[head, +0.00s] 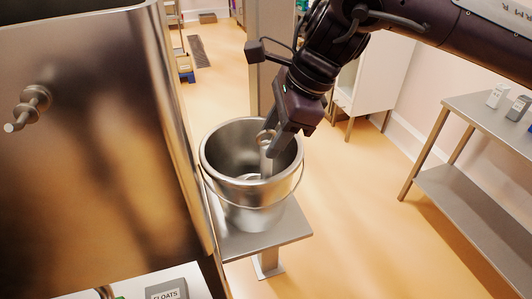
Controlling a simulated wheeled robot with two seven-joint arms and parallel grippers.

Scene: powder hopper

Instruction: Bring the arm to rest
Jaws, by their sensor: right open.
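My right arm comes in from the upper right, bent down over a metal bucket (247,203). My right gripper (268,143) is at the bucket's mouth, by the far right of the rim, and its jaws are open. My left gripper is not in view.
A large steel hopper (95,140) with a knob fills the left side. A metal shelf table (478,125) with small boxes stands at the right. A white cabinet (375,75) stands behind my arm. A box labelled FLOATS (167,292) is at the bottom. Open floor lies right of the stand.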

